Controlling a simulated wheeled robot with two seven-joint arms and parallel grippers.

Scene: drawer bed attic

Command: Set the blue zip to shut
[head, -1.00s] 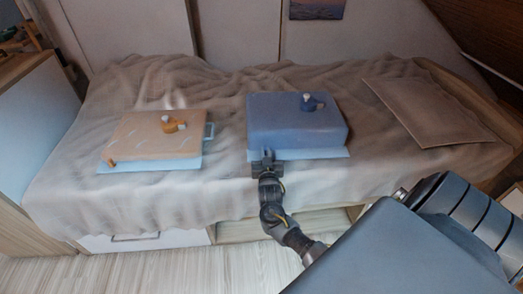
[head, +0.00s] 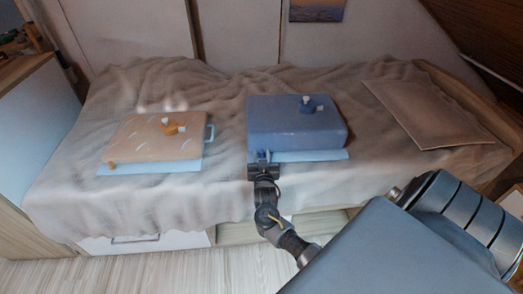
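A blue case (head: 297,126) lies on the bed, right of the middle, with a dark blue and white fitting (head: 308,104) on its top. A light blue sheet (head: 318,155) shows under its front edge. My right gripper (head: 263,157) is at the front left corner of the case, with its fingertips against or just before the front face. The blue zip's pull is not clearly seen; the fingers cover that corner. Whether the fingers are shut on something is too small to tell. My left gripper is not in view.
An orange case (head: 146,138) with an orange fitting (head: 173,127) and a small orange tab (head: 111,164) lies to the left on the bed. A flat brown panel (head: 425,112) lies at the right. The rumpled blanket (head: 225,170) between the cases is clear.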

